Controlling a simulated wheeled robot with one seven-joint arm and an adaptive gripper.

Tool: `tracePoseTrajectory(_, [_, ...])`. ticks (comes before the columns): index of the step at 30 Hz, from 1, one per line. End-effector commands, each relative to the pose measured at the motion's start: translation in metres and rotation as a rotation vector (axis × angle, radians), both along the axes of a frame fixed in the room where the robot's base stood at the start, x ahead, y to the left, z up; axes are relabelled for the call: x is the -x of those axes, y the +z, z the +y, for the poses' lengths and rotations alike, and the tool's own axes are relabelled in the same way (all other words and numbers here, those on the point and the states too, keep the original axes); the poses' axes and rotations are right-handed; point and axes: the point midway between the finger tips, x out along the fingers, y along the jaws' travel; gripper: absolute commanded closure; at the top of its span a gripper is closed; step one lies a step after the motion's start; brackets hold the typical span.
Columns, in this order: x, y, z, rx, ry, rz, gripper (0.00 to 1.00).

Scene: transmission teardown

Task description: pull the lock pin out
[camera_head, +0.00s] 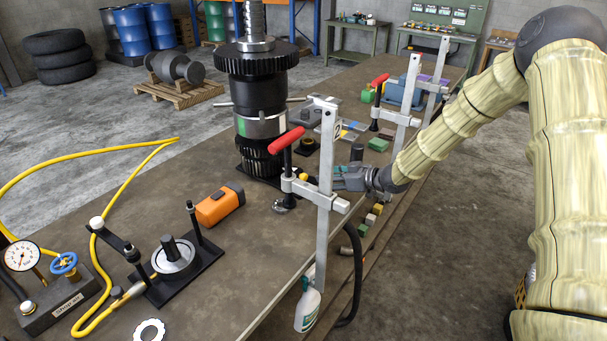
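The transmission (260,92) stands upright on the bench, a dark stack of gears with a bright metal band. Short rods stick out from its left and right sides. I cannot tell which part is the lock pin. A small yellow piece (304,177) shows low beside the transmission, near the clamp. My gripper (338,178) reaches in from the right, low over the bench and right of the transmission. A clamp's upright bar partly hides its fingertips, so I cannot tell whether they are open or hold anything.
A red-handled clamp (325,150) stands between my gripper and the transmission's front. More clamps (408,100) line the bench's right edge behind my arm. An orange tool (220,205), a press fixture (174,257) and a gauge block (60,300) lie left.

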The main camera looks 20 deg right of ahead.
Motion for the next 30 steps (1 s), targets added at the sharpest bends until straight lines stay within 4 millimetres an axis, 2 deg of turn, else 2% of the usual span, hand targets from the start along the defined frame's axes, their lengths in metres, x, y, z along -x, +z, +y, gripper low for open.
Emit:
tracePoseTrajectory(5, [-0.009,-0.004,0.006,-0.001,-0.005,-0.001,0.53])
tracePoseTrajectory(15, [-0.049,-0.028,0.032,0.0,-0.001,0.009,0.53])
tracePoseTrajectory(24, [-0.071,-0.04,0.049,0.0,-0.002,0.009,0.53])
tracePoseTrajectory(30, [-0.078,-0.045,0.056,0.0,-0.001,0.008,0.53])
